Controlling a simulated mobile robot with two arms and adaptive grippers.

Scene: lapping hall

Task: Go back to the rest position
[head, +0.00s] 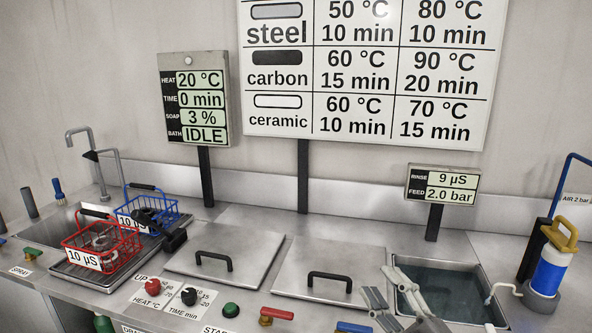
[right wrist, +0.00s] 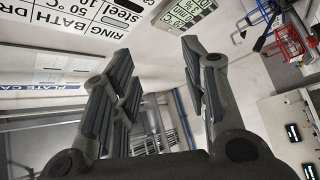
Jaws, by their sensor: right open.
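My right gripper (head: 386,290) is at the bottom right of the head view, in front of the open rinse basin (head: 450,278). In the right wrist view its two fingers (right wrist: 158,65) stand wide apart with nothing between them. The gripper is open and empty. My left gripper is not in view.
A red basket (head: 128,246) and a blue basket (head: 182,208) stand at the left sink. Two lids with black handles (head: 215,262) (head: 330,277) cover the middle baths. Knobs and levers line the front edge. A blue and white canister (head: 551,272) stands right of the basin.

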